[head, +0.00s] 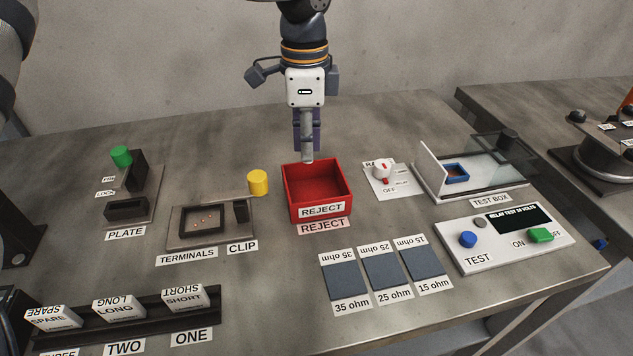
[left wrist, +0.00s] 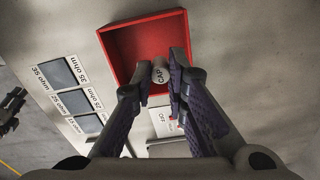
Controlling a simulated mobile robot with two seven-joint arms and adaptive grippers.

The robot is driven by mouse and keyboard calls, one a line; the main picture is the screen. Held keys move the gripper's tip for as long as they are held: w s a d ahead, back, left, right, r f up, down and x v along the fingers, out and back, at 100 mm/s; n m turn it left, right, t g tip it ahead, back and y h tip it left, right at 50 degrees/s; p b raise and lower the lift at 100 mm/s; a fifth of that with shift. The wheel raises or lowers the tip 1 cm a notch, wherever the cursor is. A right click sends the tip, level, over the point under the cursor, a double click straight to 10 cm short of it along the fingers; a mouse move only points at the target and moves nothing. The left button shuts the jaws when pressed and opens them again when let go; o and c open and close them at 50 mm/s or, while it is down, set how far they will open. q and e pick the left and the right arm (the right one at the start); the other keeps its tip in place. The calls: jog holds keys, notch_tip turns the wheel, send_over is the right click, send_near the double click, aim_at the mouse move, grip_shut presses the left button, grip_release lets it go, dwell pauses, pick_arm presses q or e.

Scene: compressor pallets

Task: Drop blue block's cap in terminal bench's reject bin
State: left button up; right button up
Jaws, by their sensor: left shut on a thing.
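My left gripper (head: 307,142) points down over the back of the red reject bin (head: 320,211), in the middle of the bench. It is shut on a small grey cylindrical cap (head: 307,154). In the left wrist view the cap (left wrist: 160,74), marked CAP, sits between the purple-padded fingers (left wrist: 161,82), with the red bin (left wrist: 112,38) behind it. The cap appears above the bin, and the visible bin floor is empty. A small blue open-topped block (head: 457,173) lies in the test box (head: 478,189). My right gripper is not in view.
The terminals fixture (head: 208,220) with a yellow knob (head: 258,182) stands left of the bin. Grey resistor pads (head: 382,272) lie in front. A second bench (head: 560,110) is at right.

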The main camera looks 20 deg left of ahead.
pick_arm(q)
notch_tip(320, 180, down, 4)
jog(key=shift+r+b, duration=0.2)
jog(key=shift+b, duration=0.1)
jog(key=o, duration=0.8)
notch_tip(320, 180, up, 12)
jog(key=shift+r, duration=0.1)
